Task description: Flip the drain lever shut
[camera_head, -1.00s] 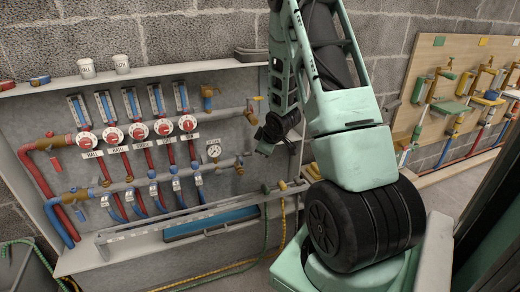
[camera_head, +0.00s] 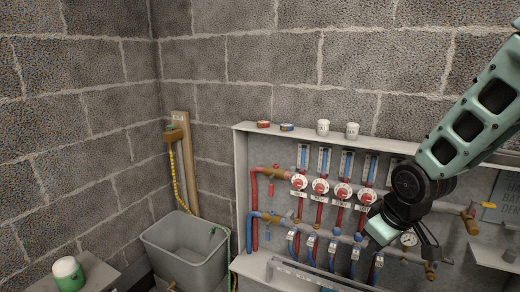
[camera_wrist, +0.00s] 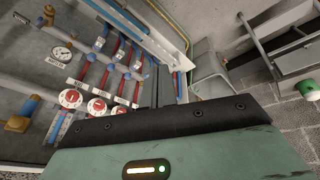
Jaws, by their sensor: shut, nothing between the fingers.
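My gripper (camera_head: 434,248) is shut and empty, in front of the right part of the cabinet near the gauge (camera_head: 410,239). In the wrist view its mint and black body (camera_wrist: 160,135) fills the bottom; its fingertips are not clear.
Round red and white dials (camera_head: 320,186) and upright flow tubes (camera_head: 323,161) line the cabinet.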

